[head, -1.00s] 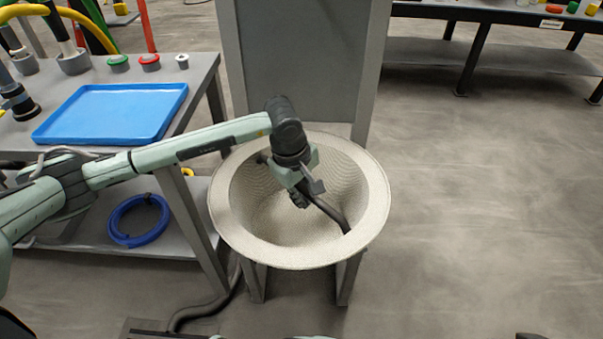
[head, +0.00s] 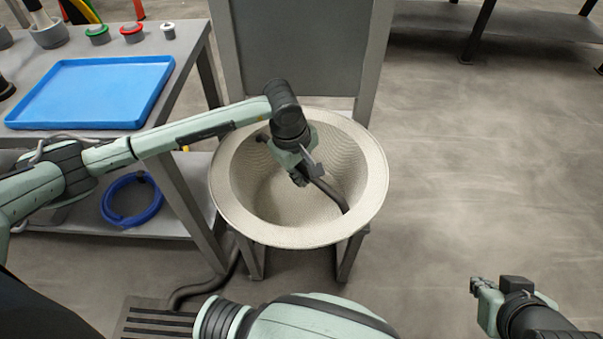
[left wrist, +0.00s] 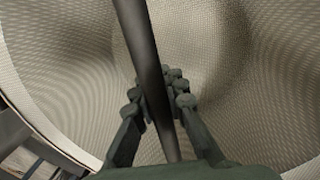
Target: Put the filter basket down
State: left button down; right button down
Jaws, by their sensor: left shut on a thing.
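The filter basket (head: 240,225) is a large, pale mesh cone with a wide flat rim and a dark bar handle (head: 333,193) across its opening. It sits in the grey metal stand (head: 347,262) with its rim roughly level. My left gripper (head: 301,178) reaches into the basket's mouth and is shut on the handle. In the left wrist view the fingers (left wrist: 160,98) lie on both sides of the dark bar, with mesh behind. My right gripper (head: 478,289) is empty at the lower right, well away from the basket; its finger opening is too small to tell.
A grey bench (head: 190,50) at the left holds a blue tray (head: 90,92), with a coiled blue hose (head: 133,217) on its lower shelf. A grey panel (head: 300,50) stands behind the basket. A dark hose and a floor grate (head: 150,322) lie below. The floor at right is clear.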

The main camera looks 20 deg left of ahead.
jog(key=shift+w+a, duration=0.1)
pick_arm(q)
jog(key=c, duration=1.6)
grip_release()
jog(key=shift+o, duration=0.2)
pick_arm(e)
jog(key=shift+w+a+r+t, duration=0.2)
jog(key=shift+w+a+t, duration=0.1)
jog(key=shift+w+a, duration=0.1)
